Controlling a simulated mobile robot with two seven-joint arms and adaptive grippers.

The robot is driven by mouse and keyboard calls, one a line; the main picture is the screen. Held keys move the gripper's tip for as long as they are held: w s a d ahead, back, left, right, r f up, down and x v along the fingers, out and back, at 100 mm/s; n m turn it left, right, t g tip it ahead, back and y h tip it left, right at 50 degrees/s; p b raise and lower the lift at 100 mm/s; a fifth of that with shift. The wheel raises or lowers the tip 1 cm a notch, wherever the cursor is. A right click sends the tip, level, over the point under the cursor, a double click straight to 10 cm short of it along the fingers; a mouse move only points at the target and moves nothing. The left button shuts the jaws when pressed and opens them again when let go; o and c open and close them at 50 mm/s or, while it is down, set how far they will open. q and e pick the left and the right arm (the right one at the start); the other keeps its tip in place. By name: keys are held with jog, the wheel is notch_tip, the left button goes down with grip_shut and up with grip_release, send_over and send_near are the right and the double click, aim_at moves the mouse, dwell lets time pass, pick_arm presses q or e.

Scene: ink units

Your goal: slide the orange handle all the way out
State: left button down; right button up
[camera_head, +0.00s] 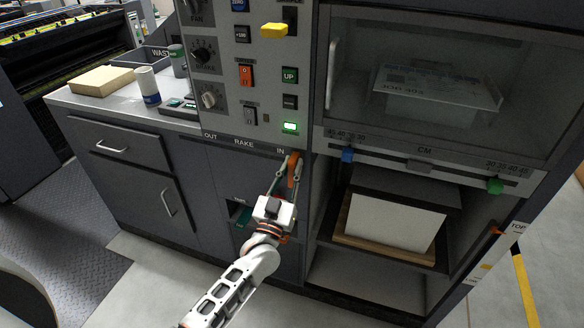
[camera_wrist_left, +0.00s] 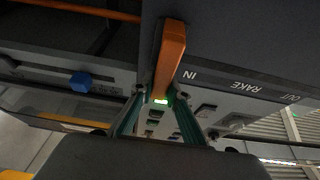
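The orange handle (camera_head: 293,168) is at the right end of the line marked OUT, RAKE, IN, beside the IN label. It also shows as an orange bar in the left wrist view (camera_wrist_left: 169,58). My left gripper (camera_head: 288,170) is at the handle, with one finger on each side of it. In the left wrist view, its fingertips (camera_wrist_left: 160,95) are apart, and narrow gaps show between them and the handle's near end. The gripper looks open around the handle. My right gripper is not in view.
The control panel (camera_head: 222,75) with several switches rises above the handle. Blue (camera_head: 347,155) and green (camera_head: 495,186) sliders sit on the scale to the right. Paper (camera_head: 393,228) lies in an open bay below. Free floor (camera_head: 150,262) shows at lower left.

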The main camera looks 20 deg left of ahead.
pick_arm(q)
jog(key=shift+a, duration=0.15)
